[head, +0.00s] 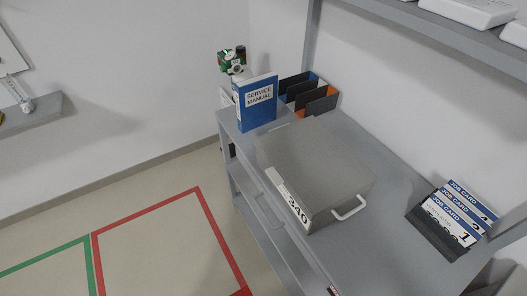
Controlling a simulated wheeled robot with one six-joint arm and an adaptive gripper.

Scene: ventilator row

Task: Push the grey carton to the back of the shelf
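A grey box-shaped carton (315,165) sits on the grey shelf top (385,245) in the head view. A white label reading "340" is on its front face, close to the shelf's front edge. A white handle (349,208) sticks out from its right side, and part of another shows at its far left side. Bare shelf surface shows between the carton and the wall behind. My gripper is not in view.
A blue service manual (257,103) stands left of the carton, with dark and orange file dividers (308,93) behind it. A dark holder of job cards (452,217) stands to the right. An upper shelf (440,28) carries white items. Open floor lies left.

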